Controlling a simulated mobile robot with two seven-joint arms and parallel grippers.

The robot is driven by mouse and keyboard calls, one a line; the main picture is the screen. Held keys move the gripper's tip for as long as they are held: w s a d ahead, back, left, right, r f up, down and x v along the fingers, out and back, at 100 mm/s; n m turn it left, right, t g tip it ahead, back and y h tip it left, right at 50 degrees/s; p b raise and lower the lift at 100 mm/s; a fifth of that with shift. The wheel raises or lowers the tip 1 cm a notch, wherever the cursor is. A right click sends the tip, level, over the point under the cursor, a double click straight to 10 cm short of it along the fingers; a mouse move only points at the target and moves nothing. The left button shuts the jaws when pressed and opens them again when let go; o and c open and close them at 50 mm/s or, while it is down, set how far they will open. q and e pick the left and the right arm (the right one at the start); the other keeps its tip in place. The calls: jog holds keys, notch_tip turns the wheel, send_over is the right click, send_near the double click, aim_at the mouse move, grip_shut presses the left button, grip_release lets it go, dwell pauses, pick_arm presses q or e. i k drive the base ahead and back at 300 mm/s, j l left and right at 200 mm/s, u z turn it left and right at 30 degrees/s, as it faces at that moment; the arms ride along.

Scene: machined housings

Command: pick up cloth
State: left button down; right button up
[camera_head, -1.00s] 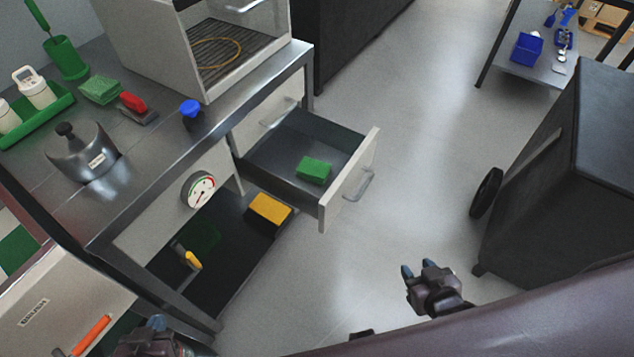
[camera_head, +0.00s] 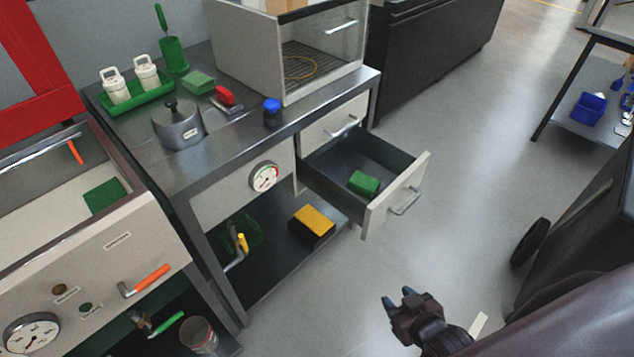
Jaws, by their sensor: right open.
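Several green pieces could be the cloth, and I cannot tell which is cloth. A green block-like piece (camera_head: 364,183) lies in the open drawer (camera_head: 395,205). A green folded-looking piece (camera_head: 198,82) lies on the metal bench top (camera_head: 225,135) behind a red-handled tool. A flat green square (camera_head: 104,197) lies in the white basin at left. My right gripper (camera_head: 398,298) is open and empty, over the floor in front of the drawer and apart from all of them. My left gripper is out of view.
The bench holds a green tray (camera_head: 138,98) with white bottles, a metal weight (camera_head: 178,125), a blue-capped jar (camera_head: 271,112) and a glass-fronted cabinet (camera_head: 290,50). A yellow-topped box (camera_head: 313,222) sits on the lower shelf. A dark wheeled unit (camera_head: 590,240) stands at right. Floor between is clear.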

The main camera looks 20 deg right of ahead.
aim_at(367, 185)
jog(key=l+u, duration=0.25)
jog(key=u, duration=0.15)
jog(key=l+u, duration=0.2)
jog(key=u, duration=0.2)
jog(key=k+l, duration=0.1)
jog(key=l, duration=0.2)
jog(key=k+l, duration=0.1)
jog(key=l, duration=0.2)
jog(key=k+l, duration=0.1)
jog(key=l, duration=0.15)
